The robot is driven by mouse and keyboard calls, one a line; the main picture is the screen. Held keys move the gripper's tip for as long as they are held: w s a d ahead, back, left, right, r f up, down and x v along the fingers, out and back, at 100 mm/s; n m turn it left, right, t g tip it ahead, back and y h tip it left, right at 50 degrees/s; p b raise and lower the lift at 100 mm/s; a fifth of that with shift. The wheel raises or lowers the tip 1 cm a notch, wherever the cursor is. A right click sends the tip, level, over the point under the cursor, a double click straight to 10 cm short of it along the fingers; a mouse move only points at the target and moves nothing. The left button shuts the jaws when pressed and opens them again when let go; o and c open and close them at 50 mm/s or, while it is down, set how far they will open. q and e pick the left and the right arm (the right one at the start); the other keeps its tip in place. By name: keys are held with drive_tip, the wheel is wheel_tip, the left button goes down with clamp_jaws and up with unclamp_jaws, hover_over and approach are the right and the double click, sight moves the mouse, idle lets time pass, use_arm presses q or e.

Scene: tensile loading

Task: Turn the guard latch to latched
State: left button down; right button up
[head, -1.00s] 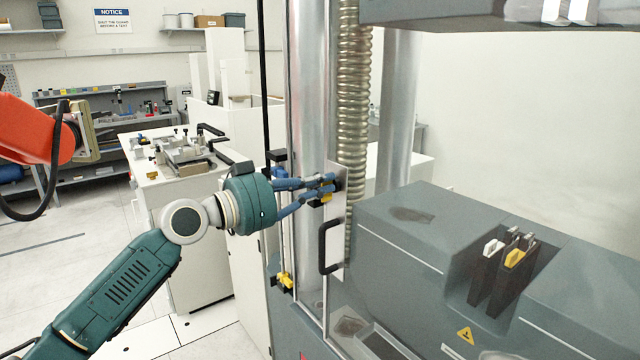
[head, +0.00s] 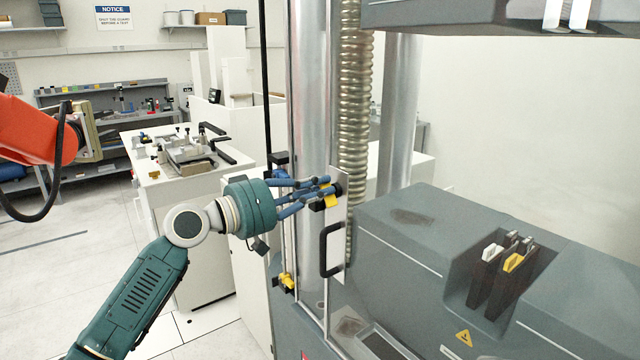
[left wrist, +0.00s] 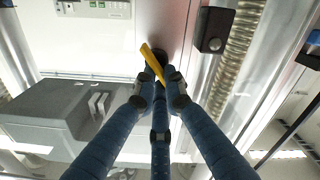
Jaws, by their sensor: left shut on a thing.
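The guard latch (head: 331,201) is a small yellow piece on a dark round base on the metal strip of the guard's edge. In the left wrist view the yellow latch (left wrist: 153,62) shows as a slanted bar between the fingertips. My left gripper (head: 326,191) has its blue fingers closed around the latch; it also fills the left wrist view (left wrist: 160,85). The fingers hide part of the latch in the head view. My right gripper is not in view.
A black guard handle (head: 325,249) sits just below the latch on the strip. A ribbed screw column (head: 354,110) rises behind it. The grey machine base (head: 400,235) lies to the right, with grips (head: 502,265) in a recess. A workbench (head: 190,170) stands at the left.

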use_arm(q)
drive_tip(key=shift+w+a+f+n+p, duration=0.15)
drive_tip(key=shift+n+p, duration=0.85)
drive_tip(key=shift+n, duration=0.8)
drive_tip(key=shift+w+a+f+n+p, duration=0.15)
drive_tip(key=shift+n+p, duration=0.8)
drive_tip(key=shift+n, duration=0.85)
drive_tip(key=shift+w+f+n+p, duration=0.15)
drive_tip(key=shift+n+p, duration=0.85)
drive_tip(key=shift+n, duration=0.8)
drive_tip(key=c, duration=1.8)
unclamp_jaws()
drive_tip(key=shift+f, duration=0.1)
drive_tip(key=v, duration=1.2)
